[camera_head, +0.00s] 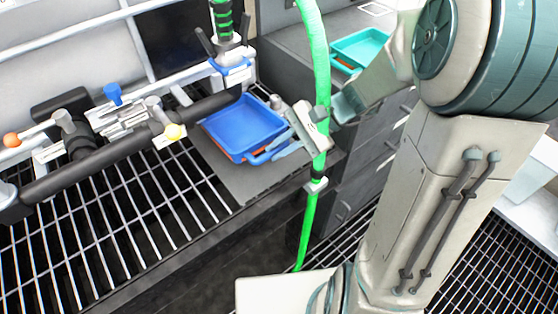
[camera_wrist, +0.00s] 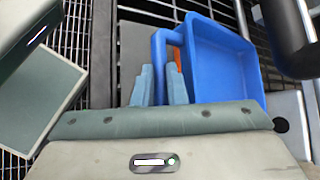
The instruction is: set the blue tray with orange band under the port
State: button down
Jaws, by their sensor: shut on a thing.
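The blue tray (camera_head: 243,124) with an orange band low on its side sits level on or just above a dark grey plate, just right of the black pipe's end. In the wrist view the empty tray (camera_wrist: 224,62) fills the upper right, its loop handle (camera_wrist: 163,42) toward my gripper. My gripper (camera_head: 264,154) is shut on the handle; its fingers (camera_wrist: 160,86) flank it in the wrist view. A blue-collared fitting (camera_head: 232,70) with a green and black hose is above the tray's back edge; I cannot tell whether this is the port.
A green hose (camera_head: 320,90) hangs right beside my gripper. The black manifold pipe (camera_head: 120,150) carries blue, orange and yellow knobs. A teal tray (camera_head: 365,46) stands on the back right counter. Open grating (camera_head: 110,220) lies left of the plate (camera_head: 250,185).

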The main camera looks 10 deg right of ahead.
aim_at(279, 171)
notch_tip(279, 171, down, 5)
jog(key=shift+r+b, duration=0.15)
jog(key=shift+b, duration=0.45)
jog(key=shift+w+f, duration=0.2)
jog(key=c, duration=1.5)
grip_release()
jog(key=shift+o, duration=0.2)
jog(key=shift+r, duration=0.1)
jog(key=s+p+v, duration=0.1)
jog(key=p+v, duration=0.1)
jog(key=v, duration=1)
jog(key=s+n+t+h, duration=0.2)
jog(key=s+n+h, duration=0.7)
jog(key=h, duration=0.1)
jog(key=shift+s+d+r+t+h, duration=0.15)
jog(key=shift+r+t+h, duration=0.15)
jog(key=shift+t, duration=0.1)
